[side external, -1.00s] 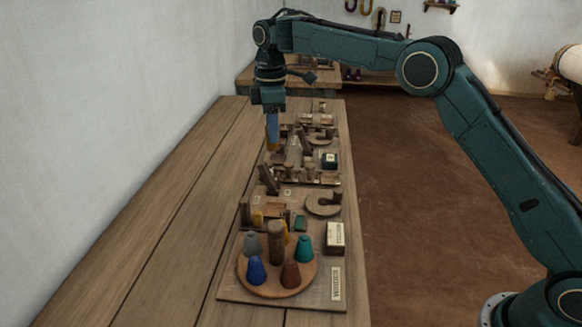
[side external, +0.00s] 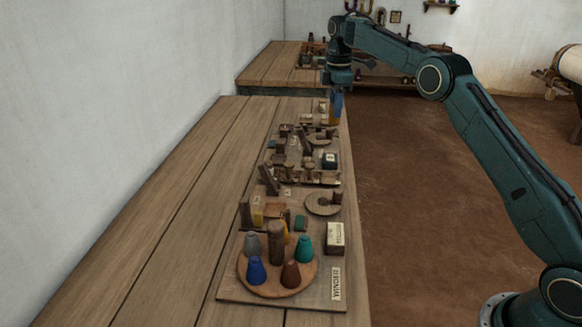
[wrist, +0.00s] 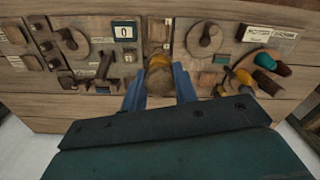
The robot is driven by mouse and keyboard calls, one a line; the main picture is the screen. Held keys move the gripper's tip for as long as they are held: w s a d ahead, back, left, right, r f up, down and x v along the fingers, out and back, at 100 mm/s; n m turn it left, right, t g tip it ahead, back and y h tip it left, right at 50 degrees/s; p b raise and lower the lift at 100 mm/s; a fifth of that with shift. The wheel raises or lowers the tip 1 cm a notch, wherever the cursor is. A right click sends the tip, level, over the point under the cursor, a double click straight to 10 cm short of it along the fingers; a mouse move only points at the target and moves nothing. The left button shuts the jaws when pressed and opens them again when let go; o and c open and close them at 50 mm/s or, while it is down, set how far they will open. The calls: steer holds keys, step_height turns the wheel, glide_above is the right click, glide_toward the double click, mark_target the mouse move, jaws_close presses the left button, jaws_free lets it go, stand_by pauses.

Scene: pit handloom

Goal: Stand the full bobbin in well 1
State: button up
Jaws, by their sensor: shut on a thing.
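My gripper (side external: 335,120) is at the far end of the row of boards, near the bench's right edge in the side view. Its blue fingers, also seen in the wrist view (wrist: 160,88), are shut on a yellow-brown bobbin (wrist: 159,74). The bobbin is held between the fingertips, and its lower end is small and unclear in the side view. I cannot make out well 1 or its number in either view.
A round wooden stand (side external: 243,277) with several coloured cones is on the near board (side external: 318,300). A small labelled box (side external: 335,238) stands beside it. Wooden fittings crowd the boards farther back. The left of the bench (side external: 170,215) is clear.

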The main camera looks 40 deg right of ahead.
mark_target(335, 122)
steer(key=shift+d, duration=0.25)
steer(key=shift+f, duration=10.05)
steer(key=shift+f, duration=0.1)
steer(key=o, duration=0.9)
steer(key=shift+o, duration=0.2)
steer(key=shift+r, duration=6.15)
steer(key=shift+a, duration=0.1)
